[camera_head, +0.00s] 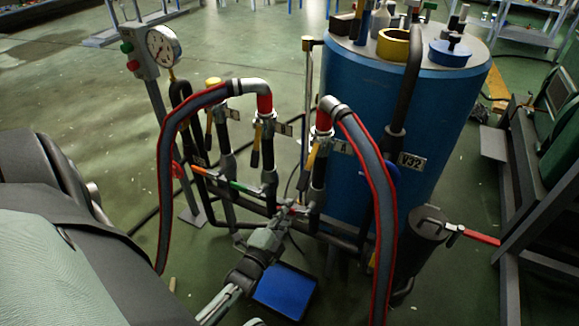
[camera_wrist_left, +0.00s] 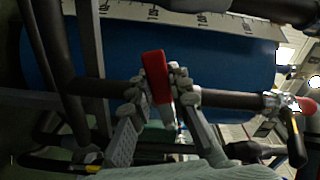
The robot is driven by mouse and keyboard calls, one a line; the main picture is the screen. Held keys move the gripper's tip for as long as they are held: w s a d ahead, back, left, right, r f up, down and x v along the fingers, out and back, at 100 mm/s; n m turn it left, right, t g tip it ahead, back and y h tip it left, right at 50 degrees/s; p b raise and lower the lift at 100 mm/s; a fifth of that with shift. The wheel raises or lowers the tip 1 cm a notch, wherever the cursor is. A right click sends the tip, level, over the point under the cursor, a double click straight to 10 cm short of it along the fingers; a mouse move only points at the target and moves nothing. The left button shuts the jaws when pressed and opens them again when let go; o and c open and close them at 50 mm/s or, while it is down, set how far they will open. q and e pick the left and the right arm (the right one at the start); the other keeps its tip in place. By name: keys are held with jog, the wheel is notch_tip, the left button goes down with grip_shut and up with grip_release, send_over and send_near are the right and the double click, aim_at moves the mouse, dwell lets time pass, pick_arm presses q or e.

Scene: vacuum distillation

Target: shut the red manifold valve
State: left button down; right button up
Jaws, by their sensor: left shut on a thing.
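The manifold is a row of dark pipes with coloured lever handles, an orange one (camera_head: 207,173) and a green one (camera_head: 245,188) among them. My left gripper (camera_head: 284,216) is at the manifold's lower right, by the red valve handle (camera_head: 291,209), which is mostly hidden by the gripper in the head view. In the left wrist view the red handle (camera_wrist_left: 155,76) stands between the two fingers of the left gripper (camera_wrist_left: 160,93), which is shut on it. There the handle appears across the dark pipe (camera_wrist_left: 228,99). My right gripper is not in view.
Red-edged hoses (camera_head: 376,190) arch close on both sides of the manifold. A blue drum (camera_head: 345,100) stands behind it. A separate red lever (camera_head: 481,237) juts out at the right. A pressure gauge (camera_head: 162,46) stands at the left. A blue pad (camera_head: 286,290) lies below the gripper.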

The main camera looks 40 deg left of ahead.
pick_arm(q)
jog(key=shift+w+a+r+m+p, duration=0.15)
jog(key=shift+r+m+p, duration=0.5)
jog(key=shift+m, duration=0.35)
jog(key=shift+r+m+p, duration=0.35)
jog(key=shift+r+m, duration=0.1)
jog(key=shift+m, duration=0.45)
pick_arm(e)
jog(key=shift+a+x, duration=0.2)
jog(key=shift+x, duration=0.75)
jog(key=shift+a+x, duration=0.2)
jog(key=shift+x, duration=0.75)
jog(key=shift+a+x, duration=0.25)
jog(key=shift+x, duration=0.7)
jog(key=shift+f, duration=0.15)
pick_arm(q)
jog(key=c, duration=1.4)
grip_release()
jog(key=shift+f, duration=0.1)
jog(key=shift+s, duration=0.25)
jog(key=v, duration=1.1)
jog(key=shift+s, duration=0.35)
jog(key=shift+w, duration=0.1)
